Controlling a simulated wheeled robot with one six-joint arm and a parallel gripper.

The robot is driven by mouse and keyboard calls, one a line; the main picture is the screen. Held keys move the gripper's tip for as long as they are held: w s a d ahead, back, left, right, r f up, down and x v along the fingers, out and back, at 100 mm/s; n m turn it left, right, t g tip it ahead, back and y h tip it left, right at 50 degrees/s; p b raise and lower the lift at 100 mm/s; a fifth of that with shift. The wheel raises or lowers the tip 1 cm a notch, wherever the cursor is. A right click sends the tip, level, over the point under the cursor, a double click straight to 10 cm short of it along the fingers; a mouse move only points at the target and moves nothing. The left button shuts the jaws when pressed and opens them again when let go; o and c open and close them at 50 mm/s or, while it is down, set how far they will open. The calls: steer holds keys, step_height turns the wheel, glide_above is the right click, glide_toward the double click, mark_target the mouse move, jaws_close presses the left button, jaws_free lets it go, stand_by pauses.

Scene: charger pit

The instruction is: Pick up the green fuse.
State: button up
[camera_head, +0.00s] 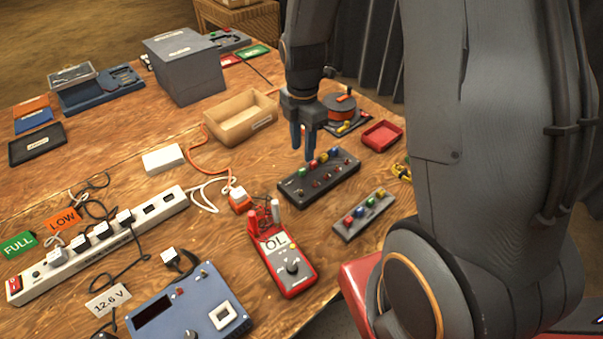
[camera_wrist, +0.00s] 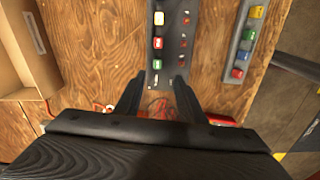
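My gripper (camera_head: 303,152) points down, open and empty, above the left end of a dark fuse block (camera_head: 318,188). A small green fuse (camera_head: 302,172) sits in this block, just below the fingertips in the head view. In the wrist view the green fuse (camera_wrist: 157,64) is the nearest of the block's row, ahead of my open gripper (camera_wrist: 158,86) and roughly in line with its gap. Another green fuse (camera_head: 370,203) sits in a grey rack (camera_head: 345,234) to the right; it also shows in the wrist view (camera_wrist: 247,35). The fingers touch neither fuse.
A red fuse (camera_wrist: 158,43) sits beside the green one in the block. A multimeter (camera_head: 284,262) lies in front, a wooden tray (camera_head: 240,119) behind left, a red tray (camera_head: 381,135) at right. A power strip (camera_head: 95,247) and cables occupy the left.

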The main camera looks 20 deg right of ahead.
mark_target(302, 169)
steer(key=shift+w+f+n, duration=0.25)
steer(key=shift+f+n, duration=0.2)
steer(key=shift+n, duration=0.05)
steer(key=shift+f, duration=0.3)
steer(key=shift+w+f+p, duration=0.15)
steer(key=shift+f+p, duration=1.05)
steer(key=shift+f, duration=2.3)
jaws_close()
